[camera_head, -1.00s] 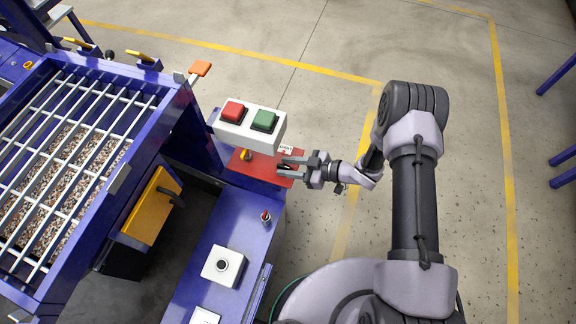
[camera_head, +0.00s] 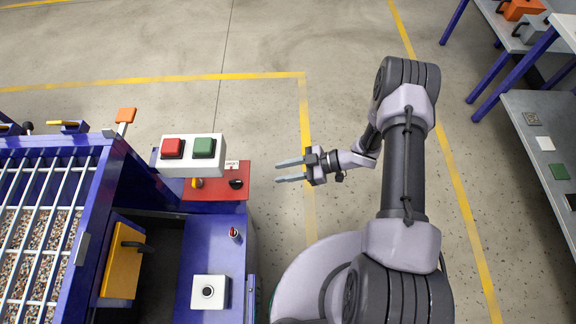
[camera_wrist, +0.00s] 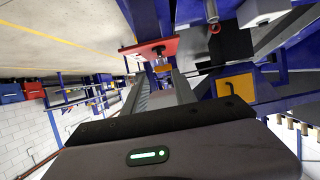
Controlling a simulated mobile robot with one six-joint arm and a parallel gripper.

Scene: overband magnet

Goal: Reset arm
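My gripper (camera_head: 290,170) is in the middle of the head view, its two grey fingers spread apart and pointing left. Nothing shows between them. It is to the right of the red plate (camera_head: 222,191), apart from it. On that plate are a yellow-orange switch (camera_head: 197,183) and a black knob (camera_head: 236,184). Above the plate is a white box with a red button (camera_head: 172,148) and a green button (camera_head: 205,147). In the wrist view, the fingers (camera_wrist: 165,85) reach forward below the red plate (camera_wrist: 150,48).
A blue machine with a metal grate (camera_head: 35,225) over mixed grains stands at left. A yellow door (camera_head: 122,262) and a white button box (camera_head: 208,292) are near it. A grey bench (camera_head: 545,130) stands at far right. Open floor lies between.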

